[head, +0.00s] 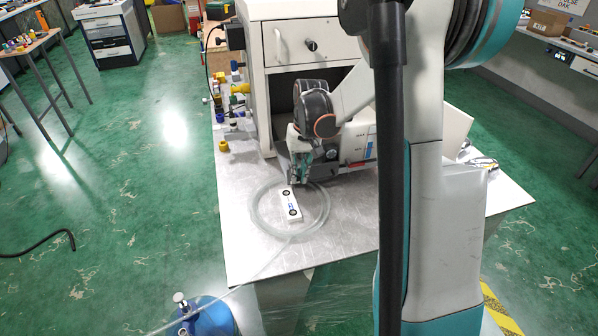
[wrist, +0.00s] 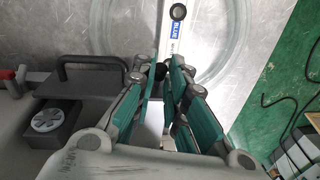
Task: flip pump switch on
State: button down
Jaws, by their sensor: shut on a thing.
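The pump (head: 345,157) is a grey box on the metal table, in front of the white cabinet. A small red part (head: 357,164) shows on it in the head view. In the wrist view its grey body has a black handle (wrist: 92,64) and a white round knob (wrist: 47,118). My gripper (head: 297,181) points down just left of the pump. In the wrist view my gripper (wrist: 163,72) is shut around the near end of a white labelled bar (wrist: 171,40); the fingers partly hide the contact.
The bar (head: 291,204) lies inside a clear hose coil (head: 257,222) on the metal table (head: 345,236). Coloured fittings (head: 236,100) line the table's left side. A blue vessel (head: 207,318) stands on the floor at the front. The front of the table is mostly clear.

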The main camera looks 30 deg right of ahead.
jog(key=c, duration=1.6)
grip_release()
notch_tip(320, 180, up, 12)
jog(key=d, duration=0.1)
jog(key=shift+s, duration=0.3)
jog(key=shift+d, duration=0.1)
